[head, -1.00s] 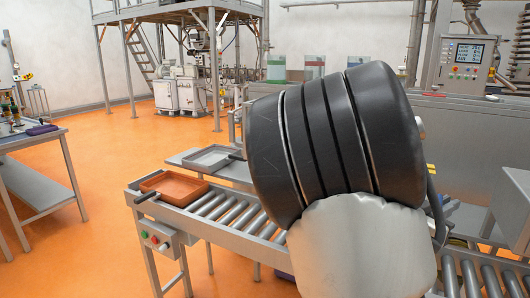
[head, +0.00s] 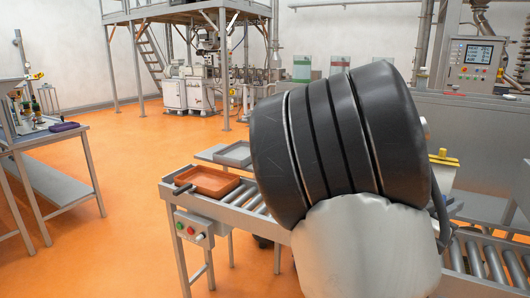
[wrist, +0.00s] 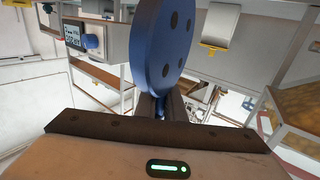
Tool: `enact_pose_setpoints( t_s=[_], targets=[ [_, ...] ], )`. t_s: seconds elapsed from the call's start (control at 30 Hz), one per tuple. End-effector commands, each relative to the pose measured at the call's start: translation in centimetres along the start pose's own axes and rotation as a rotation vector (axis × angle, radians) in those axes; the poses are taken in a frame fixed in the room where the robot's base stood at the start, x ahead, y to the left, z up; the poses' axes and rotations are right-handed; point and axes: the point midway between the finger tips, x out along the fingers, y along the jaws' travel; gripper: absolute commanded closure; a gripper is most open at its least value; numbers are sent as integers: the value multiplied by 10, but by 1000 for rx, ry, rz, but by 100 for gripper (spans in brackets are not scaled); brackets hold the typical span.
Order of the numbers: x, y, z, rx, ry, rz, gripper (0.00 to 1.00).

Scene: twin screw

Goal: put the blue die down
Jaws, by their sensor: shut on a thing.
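In the wrist view the blue die (wrist: 163,45) is a round blue disc with several dark holes in its face. It stands on edge in front of my gripper (wrist: 158,106). My gripper is shut on the lower part of the die and holds it clear of any surface that I can see. The exact contact is partly hidden behind the dark gripper body. In the head view my black and grey arm fills the middle, and neither the die nor my gripper shows there.
A roller conveyor (head: 246,196) runs behind my arm. An orange tray (head: 208,182) lies on its left end and a grey tray (head: 234,154) lies behind. A workbench (head: 45,140) with a purple item (head: 64,127) stands at left. Open orange floor (head: 130,200) lies between bench and conveyor.

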Motion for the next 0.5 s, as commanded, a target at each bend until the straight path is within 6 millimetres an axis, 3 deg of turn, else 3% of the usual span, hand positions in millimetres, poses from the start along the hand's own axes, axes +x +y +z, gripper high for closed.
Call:
enact_pose_setpoints(
  t_s=[0.1, 0.17, 0.37, 0.5],
  targets=[
    [0, 0, -1, 1, 3, 1, 100],
    [-9, -10, 3, 1, 1, -45, 100],
    [-42, -48, 18, 0, 0, -218, 100],
    [-76, -86, 32, -1, 0, -391, 100]
  ],
)
